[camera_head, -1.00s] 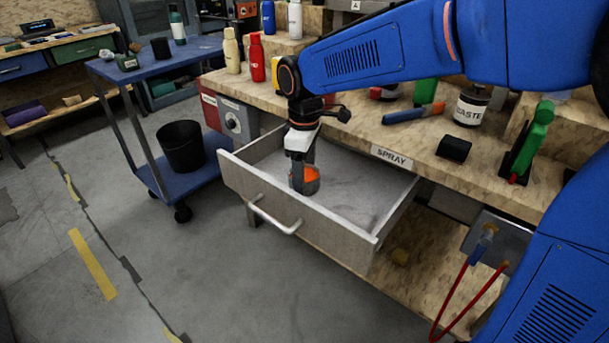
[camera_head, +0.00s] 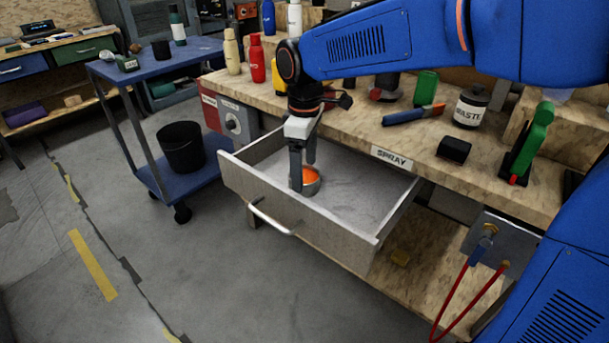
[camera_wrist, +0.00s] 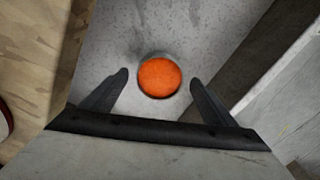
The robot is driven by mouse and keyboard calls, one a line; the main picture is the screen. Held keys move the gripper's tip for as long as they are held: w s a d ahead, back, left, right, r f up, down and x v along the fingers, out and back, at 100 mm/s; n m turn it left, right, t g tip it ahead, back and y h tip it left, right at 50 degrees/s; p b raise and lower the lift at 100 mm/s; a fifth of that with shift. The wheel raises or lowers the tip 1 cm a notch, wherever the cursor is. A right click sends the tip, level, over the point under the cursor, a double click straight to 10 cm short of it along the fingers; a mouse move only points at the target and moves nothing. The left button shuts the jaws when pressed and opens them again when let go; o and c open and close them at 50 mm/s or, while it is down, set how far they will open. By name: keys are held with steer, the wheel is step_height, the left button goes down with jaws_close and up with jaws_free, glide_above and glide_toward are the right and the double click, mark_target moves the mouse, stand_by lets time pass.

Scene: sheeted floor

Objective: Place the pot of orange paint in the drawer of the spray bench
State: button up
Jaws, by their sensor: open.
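The pot of orange paint (camera_head: 311,180) stands upright on the floor of the open spray bench drawer (camera_head: 362,203), near its left end. Its round orange top (camera_wrist: 160,78) faces up in the wrist view. My gripper (camera_head: 303,175) is open above and beside the pot, its fingers pointing down into the drawer. In the wrist view the two fingertips (camera_wrist: 158,80) are spread to the left and right of the pot, with gaps on both sides. One finger hides part of the pot in the head view.
The bench top (camera_head: 370,137) above the drawer holds bottles, a waste jar (camera_head: 470,107), a black block (camera_head: 453,149) and a green tool (camera_head: 531,140). A blue trolley (camera_head: 150,67) with a black bin (camera_head: 181,147) stands left. The drawer's right part is empty.

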mark_target(305, 178)
step_height(305, 178, up, 9)
stand_by(0.3)
